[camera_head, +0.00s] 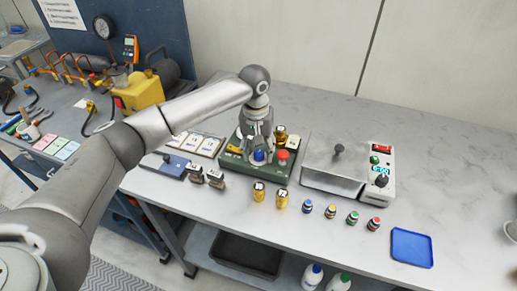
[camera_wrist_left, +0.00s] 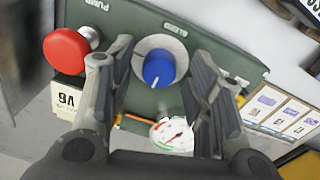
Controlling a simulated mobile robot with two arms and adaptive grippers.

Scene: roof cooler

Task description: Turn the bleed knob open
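The blue bleed knob (camera_head: 258,156) sits on the green panel (camera_head: 235,163) on the workbench. In the left wrist view the blue knob (camera_wrist_left: 158,68) has a pale pointer mark and a grey round collar, beside the label "BLEED". My left gripper (camera_head: 257,140) points down over the panel. In the left wrist view its two fingers (camera_wrist_left: 160,58) stand apart, one on each side of the knob, with visible gaps. I cannot tell whether the fingertips reach the knob's height. My right gripper is not in view.
A red mushroom button (camera_wrist_left: 67,48) marked "PUMP" is close beside one finger. A dial gauge (camera_wrist_left: 171,135) lies between the fingers nearer the palm. Yellow cans (camera_head: 259,191) and small bottles (camera_head: 308,205) stand in front. A metal-lidded device (camera_head: 335,165) stands right. A blue tray (camera_head: 411,247) is empty.

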